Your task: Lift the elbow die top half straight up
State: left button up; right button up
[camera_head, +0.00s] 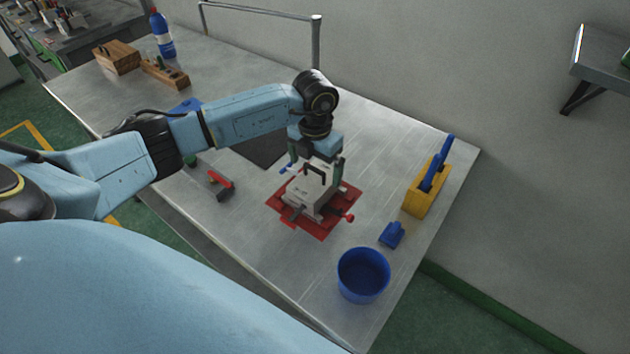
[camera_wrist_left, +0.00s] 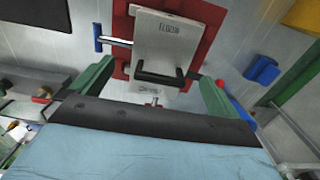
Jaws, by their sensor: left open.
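The elbow die top half (camera_head: 311,186) is a light grey block with a dark handle (camera_head: 316,170) on top. It sits in the red fixture (camera_head: 324,227) on the table. In the left wrist view the top half (camera_wrist_left: 176,45) shows marked lettering, and its black handle (camera_wrist_left: 160,76) faces my gripper. My left gripper (camera_head: 316,172) is above the die, pointing down. Its green fingers (camera_wrist_left: 152,88) are spread wide on either side of the handle, apart from it. The seam with the lower half is hard to make out. My right gripper is not in view.
A blue bowl (camera_head: 363,275), a small blue block (camera_head: 391,235) and a yellow holder with blue tools (camera_head: 425,190) stand right of the fixture. A red-handled clamp (camera_head: 221,184) lies left.

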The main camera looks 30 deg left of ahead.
aim_at(315, 171)
pick_arm(q)
notch_tip(315, 171, down, 4)
jog(key=shift+f, duration=0.25)
jog(key=shift+s, duration=0.1)
jog(key=shift+c, duration=0.3)
jog(key=shift+r, duration=0.1)
jog(key=c, duration=1.7)
